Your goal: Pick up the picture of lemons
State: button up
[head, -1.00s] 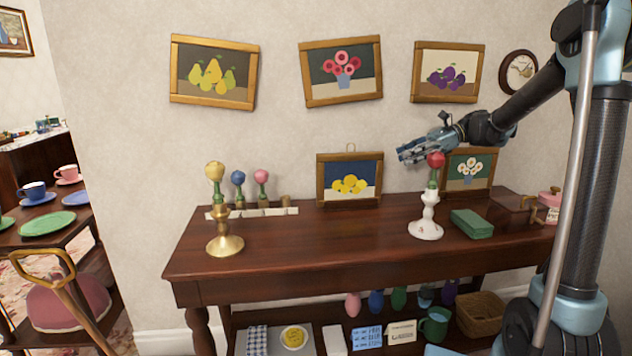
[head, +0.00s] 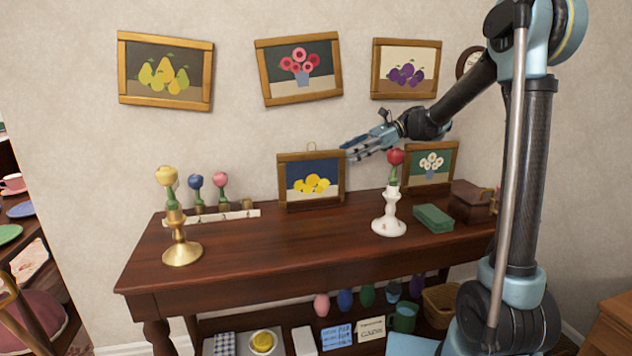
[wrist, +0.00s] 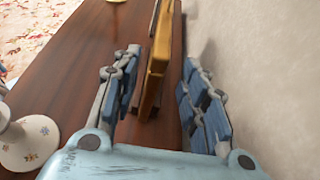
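The picture of lemons (head: 312,188) stands upright on the dark wooden console table, leaning near the wall. It has a brown frame and yellow fruit on a blue and pale ground, with a small hanging loop on top. My gripper (head: 352,150) is in the air just right of its upper right corner. In the wrist view my gripper (wrist: 160,95) is open, its blue fingers spread wide. The wooden frame (wrist: 160,55) shows edge-on between and beyond the fingers. I cannot see any contact.
A white candlestick (head: 389,222) with a red flower-like top stands right of the picture, close below my arm. A brass candlestick (head: 182,245) stands left. A daisy picture (head: 414,178) leans at right. The table's front middle (head: 290,248) is clear.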

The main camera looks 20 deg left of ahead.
aim_at(344, 157)
jog(key=shift+f+x, duration=0.15)
jog(key=shift+x, duration=1.35)
jog(key=shift+f+x, duration=0.15)
jog(key=shift+x, duration=1.35)
jog(key=shift+w+d, duration=0.1)
jog(key=shift+d, duration=0.05)
grip_shut()
